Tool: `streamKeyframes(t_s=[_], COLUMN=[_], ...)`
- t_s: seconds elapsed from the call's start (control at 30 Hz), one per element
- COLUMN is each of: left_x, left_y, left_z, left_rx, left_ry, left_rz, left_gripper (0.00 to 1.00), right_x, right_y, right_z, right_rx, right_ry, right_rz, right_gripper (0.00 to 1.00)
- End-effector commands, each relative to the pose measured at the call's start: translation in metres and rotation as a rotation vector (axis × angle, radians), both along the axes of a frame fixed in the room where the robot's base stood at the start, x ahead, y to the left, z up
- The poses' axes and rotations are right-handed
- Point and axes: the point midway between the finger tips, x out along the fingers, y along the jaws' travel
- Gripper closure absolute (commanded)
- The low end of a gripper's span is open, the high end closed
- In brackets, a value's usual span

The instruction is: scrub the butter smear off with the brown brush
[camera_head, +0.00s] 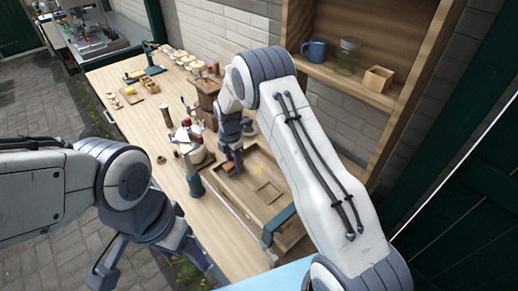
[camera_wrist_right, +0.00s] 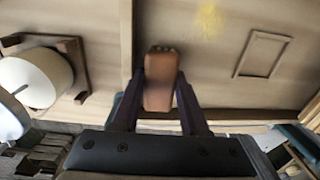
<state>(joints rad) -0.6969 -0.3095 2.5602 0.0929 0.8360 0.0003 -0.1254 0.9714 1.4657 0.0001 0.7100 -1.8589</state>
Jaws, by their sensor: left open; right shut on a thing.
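The brown brush (camera_wrist_right: 160,82) is held between the fingers of my right gripper (camera_wrist_right: 160,108), which is shut on it. In the head view my right gripper (camera_head: 231,148) is over the left part of a wooden tray (camera_head: 250,205), and the brush (camera_head: 228,168) shows just below it. The butter smear (camera_wrist_right: 209,26) is a yellow patch on the wooden surface, up and right of the brush in the wrist view, apart from it. In the head view the smear (camera_head: 259,168) is faint, right of the brush. My left gripper (camera_head: 153,262) is open and empty, off the bench's near left side.
A white cylinder (camera_wrist_right: 35,80) in a wooden holder stands left of the brush in the wrist view. A square wooden frame (camera_wrist_right: 263,54) lies at right. Churn parts and several small items crowd the bench (camera_head: 150,125). A shelf (camera_head: 350,82) holds a blue mug (camera_head: 316,50).

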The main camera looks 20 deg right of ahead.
Motion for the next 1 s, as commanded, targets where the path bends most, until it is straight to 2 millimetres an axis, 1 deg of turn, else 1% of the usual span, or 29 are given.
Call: streamKeyframes(t_s=[0.03,0.6,0.8,1.0], left_x=[0.0,0.0,0.0,0.0], left_y=[0.0,0.0,0.0,0.0], left_z=[0.007,0.04,0.044,0.044], left_rx=[0.0,-0.001,-0.001,-0.001], left_ry=[0.0,-0.001,-0.001,-0.002], left_rz=[-0.001,-0.007,-0.007,-0.008], left_gripper=[0.25,0.25,0.25,0.25], right_x=[0.002,0.002,0.002,0.002], right_y=[0.001,0.005,0.005,0.005], right_z=[0.017,0.066,0.073,0.073], right_rx=[0.001,0.001,0.0,0.0], right_ry=[-0.008,-0.006,-0.005,-0.005], right_rz=[0.001,0.006,0.007,0.007], right_gripper=[1.0,1.0,1.0,1.0])
